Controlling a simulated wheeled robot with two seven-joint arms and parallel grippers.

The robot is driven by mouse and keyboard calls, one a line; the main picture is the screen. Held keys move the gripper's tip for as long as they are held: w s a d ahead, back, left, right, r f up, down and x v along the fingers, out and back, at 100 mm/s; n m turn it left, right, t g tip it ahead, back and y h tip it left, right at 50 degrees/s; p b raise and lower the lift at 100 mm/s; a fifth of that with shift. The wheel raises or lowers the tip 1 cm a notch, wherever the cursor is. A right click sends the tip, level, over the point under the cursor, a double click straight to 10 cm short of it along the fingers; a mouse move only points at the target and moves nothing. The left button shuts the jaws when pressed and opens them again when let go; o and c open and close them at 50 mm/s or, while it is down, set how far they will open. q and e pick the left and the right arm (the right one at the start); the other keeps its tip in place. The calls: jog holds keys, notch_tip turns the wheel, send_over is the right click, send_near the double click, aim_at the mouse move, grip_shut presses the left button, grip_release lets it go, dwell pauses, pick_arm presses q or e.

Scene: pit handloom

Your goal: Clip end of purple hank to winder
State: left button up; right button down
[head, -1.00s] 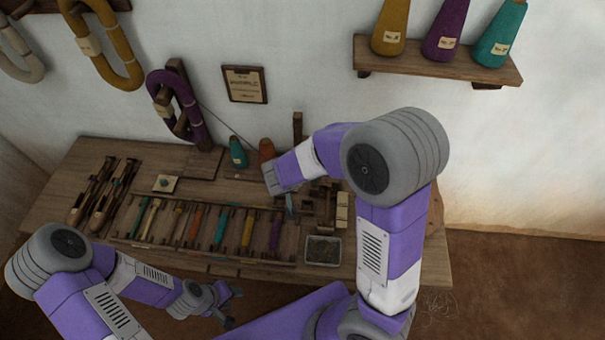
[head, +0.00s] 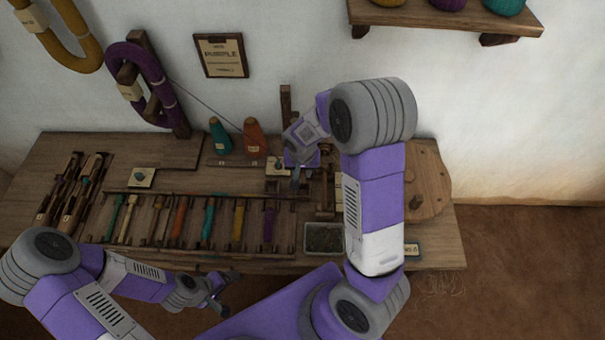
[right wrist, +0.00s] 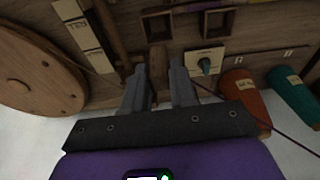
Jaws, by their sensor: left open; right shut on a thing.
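The purple hank (head: 150,82) hangs on a wooden stand at the table's back left. Its purple thread slants down right behind the cones; in the right wrist view the thread (right wrist: 285,133) runs to my fingers. My right gripper (head: 296,181) is low over the table's right part, shut on the thread's end; the fingers (right wrist: 158,82) hide the tip. A round wooden disc (head: 428,182), which looks like part of the winder, lies at the table's right; it also shows in the right wrist view (right wrist: 35,70). My left gripper (head: 220,300) is open and empty before the front edge.
A teal cone (head: 220,138) and an orange cone (head: 254,138) stand left of my right gripper. A rack of coloured bobbins (head: 180,222) fills the front middle. A tray (head: 324,238) sits at the front right, and shuttles (head: 75,190) lie at the left.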

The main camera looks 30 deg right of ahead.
jog(key=shift+f+b, duration=3.5)
jog(key=shift+f, duration=0.95)
jog(key=c, duration=0.5)
grip_release()
jog(key=shift+r+p, duration=3.15)
jog(key=shift+r, duration=0.9)
jog(key=shift+r, duration=0.1)
